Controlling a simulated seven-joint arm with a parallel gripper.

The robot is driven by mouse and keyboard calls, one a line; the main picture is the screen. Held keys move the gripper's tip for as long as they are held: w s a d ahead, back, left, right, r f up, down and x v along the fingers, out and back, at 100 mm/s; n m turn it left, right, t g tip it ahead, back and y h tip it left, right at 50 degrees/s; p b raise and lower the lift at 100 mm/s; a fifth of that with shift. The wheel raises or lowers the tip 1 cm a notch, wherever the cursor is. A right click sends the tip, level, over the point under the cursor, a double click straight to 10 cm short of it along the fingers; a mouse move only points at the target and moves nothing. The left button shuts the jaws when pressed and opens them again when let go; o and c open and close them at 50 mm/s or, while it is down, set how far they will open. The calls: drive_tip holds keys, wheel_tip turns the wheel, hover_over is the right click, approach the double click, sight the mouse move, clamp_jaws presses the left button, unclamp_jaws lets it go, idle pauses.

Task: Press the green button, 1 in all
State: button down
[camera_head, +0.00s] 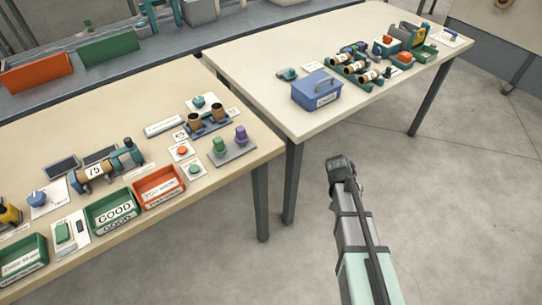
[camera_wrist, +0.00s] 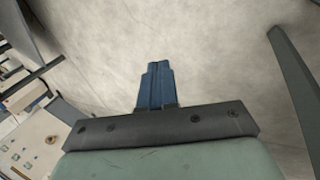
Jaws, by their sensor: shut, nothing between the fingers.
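A small round green button (camera_head: 195,169) sits on a white plate near the front edge of the left table, right of the orange tray. A red button (camera_head: 182,150) on a similar plate is just behind it. My gripper (camera_wrist: 157,66) shows in the wrist view with its blue fingers together and nothing between them, over bare floor. In the head view my arm rises from the lower right, and its dark end (camera_head: 341,166) is over the floor, well right of the left table and apart from the button. The fingertips cannot be made out there.
The left table also holds a green GOOD tray (camera_head: 113,214), an orange tray (camera_head: 159,188), and a stand with green and purple pegs (camera_head: 233,151) beside the buttons. The right table (camera_head: 240,62) bears a blue box (camera_head: 317,91). Floor between my arm and the tables is clear.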

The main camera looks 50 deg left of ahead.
drive_tip(key=s+a+r+t+y, duration=0.1)
drive_tip(key=s+a+r, duration=0.4)
drive_tip(key=a+r, duration=0.2)
drive_tip(key=s+a+r+n+t+y, duration=0.1)
drive_tip(key=s+a+r, duration=0.4)
drive_tip(key=a, duration=0.5)
drive_tip(key=s+a+r+t+y, duration=0.1)
drive_tip(key=s+a+r+t, duration=0.1)
drive_tip(key=s+a+r, duration=0.3)
drive_tip(key=shift+s+a+r+n, duration=0.15)
drive_tip(key=shift+a+r, duration=0.4)
drive_tip(key=shift+r, duration=0.3)
drive_tip(key=shift+s+a+r+n, duration=0.1)
drive_tip(key=shift+a+r, duration=0.45)
drive_tip(key=shift+r, duration=0.3)
drive_tip(key=shift+s+a+r+n, duration=0.15)
drive_tip(key=shift+a+r, duration=0.4)
drive_tip(key=shift+r, duration=0.3)
drive_tip(key=s+a+r+y, duration=0.1)
drive_tip(key=s+a+r, duration=0.4)
drive_tip(key=s, duration=0.4)
wheel_tip(320, 180, up, 4)
drive_tip(key=n+t+y, duration=0.2)
drive_tip(key=n, duration=0.1)
hover_over(191, 169)
drive_tip(key=shift+s+f, duration=0.1)
drive_tip(key=shift+f, duration=0.1)
drive_tip(key=shift+f, duration=4.4)
drive_tip(key=shift+f, duration=0.2)
drive_tip(key=shift+f, duration=0.25)
